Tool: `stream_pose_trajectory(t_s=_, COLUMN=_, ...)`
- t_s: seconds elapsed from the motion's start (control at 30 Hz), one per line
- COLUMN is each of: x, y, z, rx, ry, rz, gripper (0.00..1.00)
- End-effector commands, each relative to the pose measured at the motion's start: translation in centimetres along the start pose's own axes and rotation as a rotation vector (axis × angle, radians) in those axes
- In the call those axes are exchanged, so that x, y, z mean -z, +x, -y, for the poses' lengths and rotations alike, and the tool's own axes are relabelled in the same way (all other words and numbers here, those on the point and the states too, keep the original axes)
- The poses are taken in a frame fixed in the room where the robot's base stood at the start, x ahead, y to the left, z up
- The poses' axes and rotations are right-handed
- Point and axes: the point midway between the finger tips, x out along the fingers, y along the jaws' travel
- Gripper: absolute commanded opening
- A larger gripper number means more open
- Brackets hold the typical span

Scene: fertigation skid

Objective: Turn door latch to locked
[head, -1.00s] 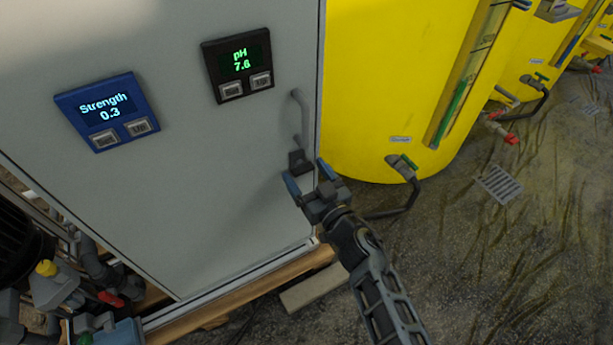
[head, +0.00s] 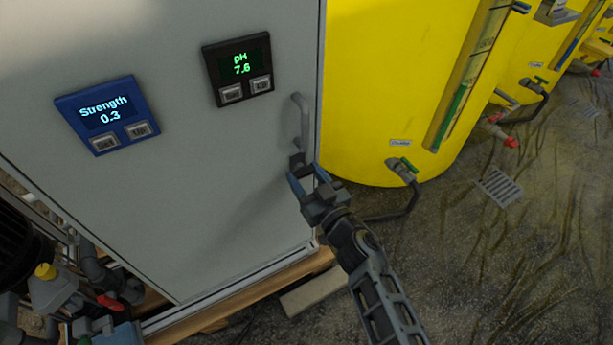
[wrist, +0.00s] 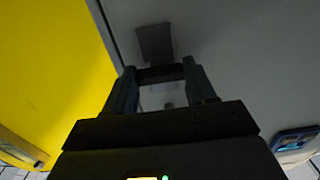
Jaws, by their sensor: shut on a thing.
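The door latch (head: 298,160) is a small dark piece on the grey cabinet door, just below the door handle (head: 302,122) near the door's right edge. In the wrist view the latch (wrist: 155,42) shows as a dark block ahead of the fingertips. My gripper (head: 309,179) reaches it from below and is shut on the latch, with one blue fingertip on each side. The fingertips also show in the wrist view (wrist: 160,75). The exact contact is dark and partly hidden by the fingers.
A blue Strength panel (head: 107,114) reading 0.3 and a black pH panel (head: 238,67) reading 7.6 are on the cabinet door (head: 190,190). A yellow tank (head: 375,80) stands close on the right. Its valve (head: 403,168) and hose are near my arm. Open floor lies at the lower right.

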Motion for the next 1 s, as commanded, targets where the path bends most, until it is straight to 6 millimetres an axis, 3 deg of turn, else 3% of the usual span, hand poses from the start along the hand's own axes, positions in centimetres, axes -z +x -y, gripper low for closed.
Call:
stream_pose_trajectory(t_s=0.37, x=-0.01, y=-0.02, z=-0.02, rx=0.000, ry=-0.111, rz=0.001, gripper=0.25)
stream_pose_trajectory(t_s=1.0, x=-0.10, y=-0.03, z=-0.04, rx=-0.001, ry=-0.687, rz=0.001, gripper=0.25)
